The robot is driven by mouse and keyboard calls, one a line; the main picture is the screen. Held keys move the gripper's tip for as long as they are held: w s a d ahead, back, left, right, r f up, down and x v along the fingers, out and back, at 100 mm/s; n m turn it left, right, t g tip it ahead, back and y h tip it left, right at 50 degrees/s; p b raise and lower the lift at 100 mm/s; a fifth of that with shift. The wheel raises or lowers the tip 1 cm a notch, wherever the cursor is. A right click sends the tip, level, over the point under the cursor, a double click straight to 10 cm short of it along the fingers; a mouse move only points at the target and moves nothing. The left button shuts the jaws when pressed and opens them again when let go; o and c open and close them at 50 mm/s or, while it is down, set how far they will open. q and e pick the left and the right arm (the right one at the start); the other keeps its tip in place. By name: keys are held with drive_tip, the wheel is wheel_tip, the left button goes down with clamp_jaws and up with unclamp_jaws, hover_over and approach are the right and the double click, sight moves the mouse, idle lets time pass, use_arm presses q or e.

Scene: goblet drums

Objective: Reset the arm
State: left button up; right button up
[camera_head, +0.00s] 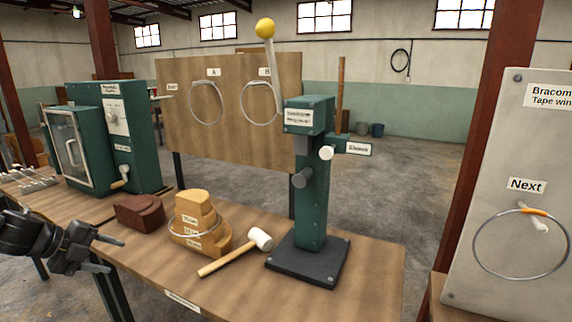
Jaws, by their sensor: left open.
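My left gripper (114,254) comes in from the left at the front edge of the wooden workbench (370,270). Its two dark fingers are spread apart with nothing between them. It is near the front of a dark reddish-brown block (139,212), and I see a gap between them. My right gripper does not show in the head view.
A green cabinet (92,150) is at left. A "Next" board with a ring (520,250) is at right.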

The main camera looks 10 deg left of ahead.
use_arm(q)
drive_tip(key=w+d+f+n+t+h, duration=0.1)
drive_tip(key=d+f, duration=0.6)
drive_tip(key=d, duration=0.2)
drive_tip(key=w+d+f, duration=0.1)
drive_tip(key=d+f, duration=0.6)
drive_tip(key=d, duration=0.2)
drive_tip(key=s+d+f+n+t+y, duration=0.2)
drive_tip(key=s+d+f+n, duration=0.5)
drive_tip(key=d+n, duration=0.15)
drive_tip(key=s+f+n+g+y, duration=0.15)
drive_tip(key=s+n, duration=0.25)
drive_tip(key=s, duration=0.4)
drive_tip(key=s+f+n+g+y, duration=0.1)
drive_tip(key=s+f+n+g, duration=0.25)
drive_tip(key=s, duration=0.45)
drive_tip(key=s+f+n+g+y, duration=0.15)
drive_tip(key=s+n, duration=0.25)
drive_tip(key=s, duration=0.5)
wheel_tip(320, 180, down, 25)
drive_tip(key=g, duration=0.2)
drive_tip(key=s+a+f+g+p, duration=0.1)
drive_tip(key=s+a+f, duration=0.3)
drive_tip(key=s+f, duration=1.2)
drive_tip(key=shift+s+p, duration=0.2)
drive_tip(key=shift+p, duration=0.15)
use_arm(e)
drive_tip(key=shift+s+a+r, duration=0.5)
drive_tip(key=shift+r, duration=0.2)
